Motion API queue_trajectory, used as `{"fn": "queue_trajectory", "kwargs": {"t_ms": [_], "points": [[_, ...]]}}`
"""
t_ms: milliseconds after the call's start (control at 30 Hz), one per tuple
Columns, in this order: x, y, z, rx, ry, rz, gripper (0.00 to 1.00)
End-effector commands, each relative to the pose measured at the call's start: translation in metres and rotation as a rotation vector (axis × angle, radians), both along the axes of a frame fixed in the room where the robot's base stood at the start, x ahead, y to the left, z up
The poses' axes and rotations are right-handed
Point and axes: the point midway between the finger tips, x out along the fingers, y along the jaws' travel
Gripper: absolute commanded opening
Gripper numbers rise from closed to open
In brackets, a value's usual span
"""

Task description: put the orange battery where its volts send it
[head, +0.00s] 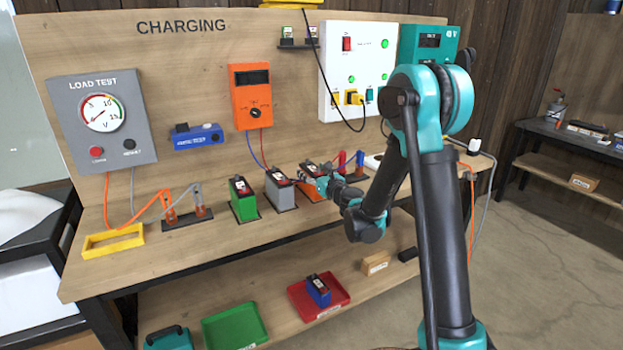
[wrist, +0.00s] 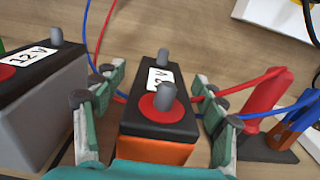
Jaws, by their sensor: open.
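The orange battery (head: 312,194) has a black top and stands upright on the bench, right of the grey battery (head: 279,196). In the wrist view, the orange battery (wrist: 158,150) shows a red ring round one post and a white label; a post hides part of its print, so I cannot read the number. My gripper (head: 325,183) is at the orange battery. In the wrist view my gripper (wrist: 155,95) is open, one finger on each side of the battery, with gaps visible. The orange meter (head: 250,96) on the board has a dark display. The load tester (head: 102,120) hangs at left.
A green battery (head: 242,203) stands left of the grey one, labelled 12 V in the wrist view. Red and blue clamps (wrist: 268,100) stand close right of the orange battery. Below are a green tray (head: 235,328), empty, and a red tray (head: 338,301) holding a blue battery (head: 319,290).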

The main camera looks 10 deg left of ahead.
Motion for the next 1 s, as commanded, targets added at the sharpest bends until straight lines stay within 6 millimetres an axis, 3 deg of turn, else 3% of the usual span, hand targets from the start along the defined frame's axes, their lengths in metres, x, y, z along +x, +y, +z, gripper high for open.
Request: {"fn": "queue_trajectory", "kwargs": {"t_ms": [167,733,1000], "points": [[-0.0001,-0.0002,0.0001,0.000,0.000,0.000,0.70],[0.0000,-0.0004,0.0001,0.000,0.000,0.000,0.00],[-0.0001,-0.0004,0.0007,0.000,0.000,-0.001,0.00]]}}
